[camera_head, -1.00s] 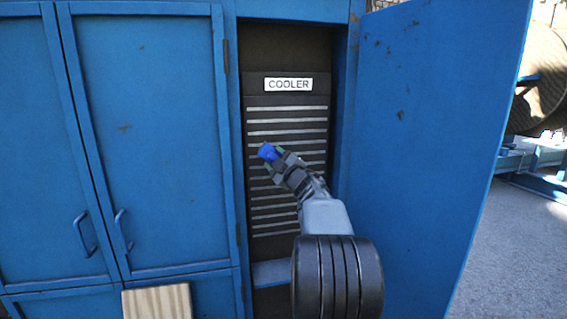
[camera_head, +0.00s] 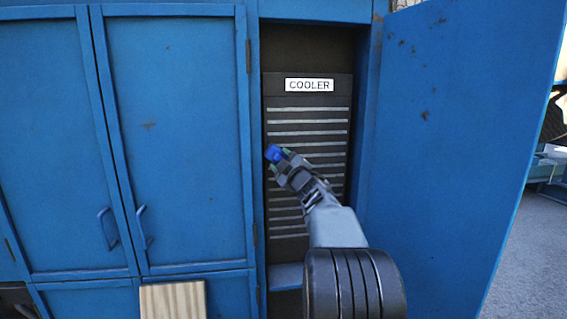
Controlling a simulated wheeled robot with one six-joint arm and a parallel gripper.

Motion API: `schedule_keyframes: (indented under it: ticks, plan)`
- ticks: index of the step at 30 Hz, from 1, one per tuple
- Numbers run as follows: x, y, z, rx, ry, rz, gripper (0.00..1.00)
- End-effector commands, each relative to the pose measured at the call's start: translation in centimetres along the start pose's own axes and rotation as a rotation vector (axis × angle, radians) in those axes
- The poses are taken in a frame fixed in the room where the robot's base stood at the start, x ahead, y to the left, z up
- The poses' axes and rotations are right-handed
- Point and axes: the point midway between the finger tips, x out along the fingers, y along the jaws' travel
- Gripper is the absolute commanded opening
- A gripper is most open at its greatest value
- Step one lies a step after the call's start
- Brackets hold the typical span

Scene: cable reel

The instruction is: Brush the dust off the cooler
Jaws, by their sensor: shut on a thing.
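The cooler (camera_head: 307,105) is a dark panel with light horizontal slats and a white COOLER label, set inside an open blue cabinet. My gripper (camera_head: 278,163) is in front of the cooler's left side, at about mid height. It is shut on a small blue thing (camera_head: 273,153), perhaps the brush; no bristles can be made out. Whether it touches the slats cannot be told. My arm hides the lower right part of the cooler. Separate dust on the slats cannot be made out.
The open blue door (camera_head: 455,130) stands to the right of the cooler. Shut blue doors (camera_head: 180,150) with handles are on the left. A light wooden board (camera_head: 172,301) is at the bottom. Grey floor (camera_head: 525,250) lies free at the far right.

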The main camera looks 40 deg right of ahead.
Motion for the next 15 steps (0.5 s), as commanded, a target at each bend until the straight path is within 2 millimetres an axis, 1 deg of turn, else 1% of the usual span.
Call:
schedule_keyframes:
  ticks: [4,15]
  plan:
    - [-1.0,0.0,-0.4,-0.001,0.001,0.002,0.22]
    - [-4.4,0.0,-1.9,-0.002,0.001,0.002,0.22]
